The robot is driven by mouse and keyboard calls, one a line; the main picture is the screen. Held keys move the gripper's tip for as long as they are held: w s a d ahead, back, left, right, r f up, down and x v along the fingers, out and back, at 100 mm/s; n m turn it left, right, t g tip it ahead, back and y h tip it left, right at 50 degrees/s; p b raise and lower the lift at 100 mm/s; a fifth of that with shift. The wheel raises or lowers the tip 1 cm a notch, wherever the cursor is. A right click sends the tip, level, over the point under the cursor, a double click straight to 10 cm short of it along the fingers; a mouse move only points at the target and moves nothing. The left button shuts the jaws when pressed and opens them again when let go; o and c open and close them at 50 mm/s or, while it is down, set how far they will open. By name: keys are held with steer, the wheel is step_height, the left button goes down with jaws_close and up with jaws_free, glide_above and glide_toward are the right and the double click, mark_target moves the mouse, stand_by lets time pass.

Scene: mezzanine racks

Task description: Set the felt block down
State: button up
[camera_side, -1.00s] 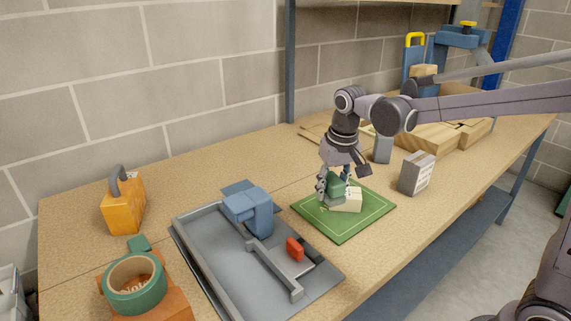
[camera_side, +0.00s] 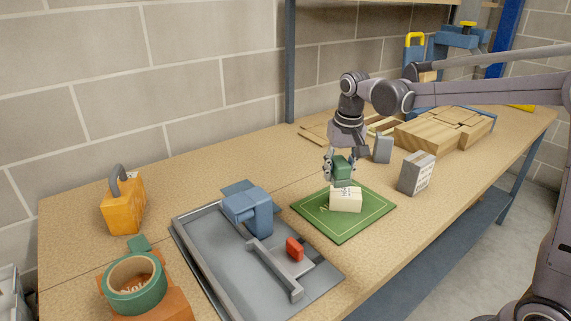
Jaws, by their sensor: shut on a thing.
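My gripper (camera_side: 340,166) is shut on a dark green block, which I take to be the felt block (camera_side: 343,171). One finger shows on its left; the far side is partly hidden. The block is held upright above the green mat (camera_side: 341,226), behind and above a cream box (camera_side: 346,200). The cream box sits on the mat, which has a pale outline. From this angle the block's lower edge is close to the top of the cream box; I cannot tell if they touch.
A printed grey box (camera_side: 417,174) and a smaller grey block (camera_side: 383,149) stand right of the mat. A grey tray (camera_side: 215,263) with a blue clamp (camera_side: 248,208) lies to the left. Wooden blocks (camera_side: 432,134) are behind. The mat's front part is clear.

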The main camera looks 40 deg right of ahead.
steer(key=w+d+m, duration=0.3)
steer(key=d+m, duration=0.1)
steer(key=d, duration=0.9)
steer(key=m+g+h, duration=0.1)
steer(key=m+g, duration=0.1)
steer(key=m, duration=0.9)
glide_above(459, 171)
steer(key=shift+a+f, duration=0.3)
steer(key=shift+f, duration=0.2)
steer(key=shift+f, duration=4.85)
steer(key=shift+f, duration=0.15)
steer(key=o, duration=1.2)
steer(key=shift+c, duration=0.2)
